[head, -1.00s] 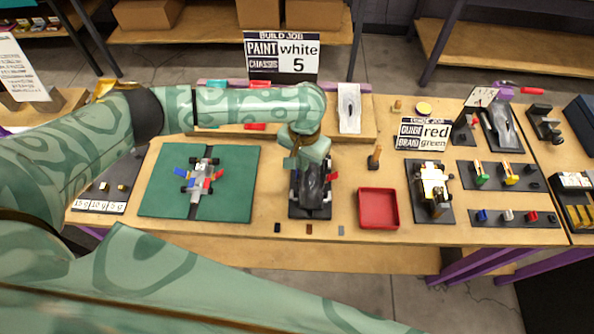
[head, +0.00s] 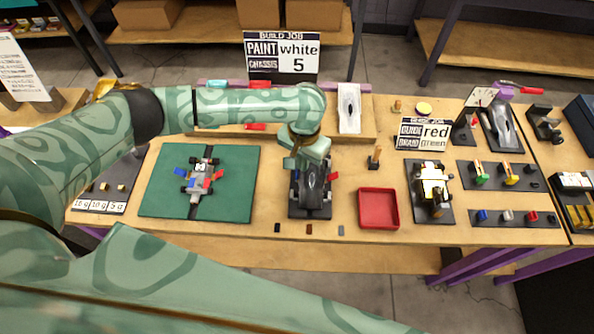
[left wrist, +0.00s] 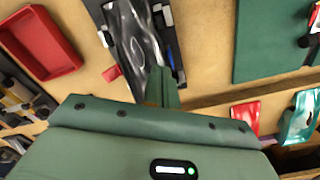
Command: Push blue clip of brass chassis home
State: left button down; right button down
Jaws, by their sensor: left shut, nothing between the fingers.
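A car with a dark, glossy body (head: 312,190) sits on a black stand in the middle of the table. Its red clip (head: 333,176) sticks out on the right; the clip also shows in the left wrist view (left wrist: 112,73). A blue clip (left wrist: 170,57) lies along the car's other side in the left wrist view; my gripper hides it in the head view. The body covers most of the chassis, so I cannot tell its brass colour. My left gripper (left wrist: 163,76) is shut and empty, with its tips close by the blue clip. I cannot tell whether they touch. My right gripper is out of view.
A green mat (head: 160,195) on the left holds a chassis (head: 200,178) with blue and red clips angled outward. A red tray (head: 378,208) is right of the dark car, beside a small wooden-handled peg (head: 375,158). A gold-and-white car (head: 434,185) stands farther right.

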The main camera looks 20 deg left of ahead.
pick_arm(q)
jog(key=shift+f, duration=0.8)
jog(key=shift+s+a+r+p, duration=0.15)
jog(key=shift+s+a+p, duration=0.05)
jog(key=shift+a+p, duration=0.6)
jog(key=shift+s+a+f+p, duration=0.2)
jog(key=shift+a+f+p, duration=0.05)
jog(key=shift+a+p, duration=0.35)
dwell(0.6)
jog(key=shift+r+p, duration=1)
jog(key=shift+p, duration=0.35)
jog(key=shift+r+p, duration=2.95)
jog(key=shift+p, duration=0.6)
